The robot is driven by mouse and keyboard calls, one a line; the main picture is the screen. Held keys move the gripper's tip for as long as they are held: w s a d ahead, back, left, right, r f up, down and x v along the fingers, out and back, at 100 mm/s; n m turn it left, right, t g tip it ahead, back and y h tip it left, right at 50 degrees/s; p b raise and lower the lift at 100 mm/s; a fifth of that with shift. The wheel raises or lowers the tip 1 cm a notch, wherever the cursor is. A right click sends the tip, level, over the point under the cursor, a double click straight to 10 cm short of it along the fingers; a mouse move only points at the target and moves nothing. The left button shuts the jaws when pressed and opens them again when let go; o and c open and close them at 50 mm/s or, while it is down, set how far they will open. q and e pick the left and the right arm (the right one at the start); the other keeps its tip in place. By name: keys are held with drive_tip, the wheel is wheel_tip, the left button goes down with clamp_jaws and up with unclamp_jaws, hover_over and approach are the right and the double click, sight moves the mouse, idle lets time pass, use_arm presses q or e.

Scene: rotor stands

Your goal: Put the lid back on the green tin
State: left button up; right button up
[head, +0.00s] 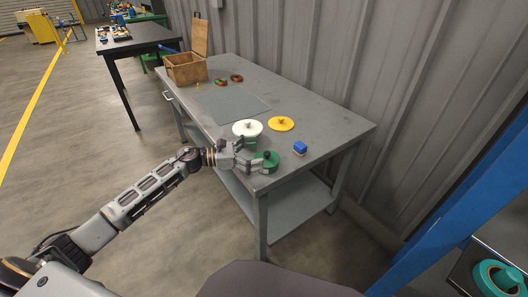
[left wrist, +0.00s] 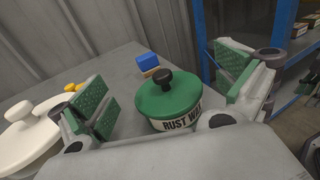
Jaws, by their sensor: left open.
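A tin with a green lid (left wrist: 172,100) and a dark knob stands near the table's front edge; its pale band reads "RUST WA", the rest cut off. The lid lies over the tin's top and looks level; I cannot tell whether it is fully seated. In the head view the green lid (head: 269,161) is partly behind my fingers. My left gripper (head: 252,155) is open and empty beside the tin. In the left wrist view the green-padded fingers of this gripper (left wrist: 168,88) are spread, with the tin between and beyond them. My right gripper is not in view.
A white round lid (head: 246,127) with a knob is close to my left gripper. A yellow round lid (head: 281,123) and a blue block (head: 300,148) lie nearby. A grey mat (head: 233,105), two small rings and an open wooden box (head: 187,70) are farther back. A wall borders the table (head: 330,123).

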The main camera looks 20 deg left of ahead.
use_arm(q)
drive_tip(key=v, duration=0.2)
drive_tip(key=shift+s+a, duration=0.15)
drive_tip(key=shift+a, duration=0.15)
drive_tip(key=v, duration=0.3)
drive_tip(key=shift+a, duration=0.1)
drive_tip(key=shift+v, duration=1.35)
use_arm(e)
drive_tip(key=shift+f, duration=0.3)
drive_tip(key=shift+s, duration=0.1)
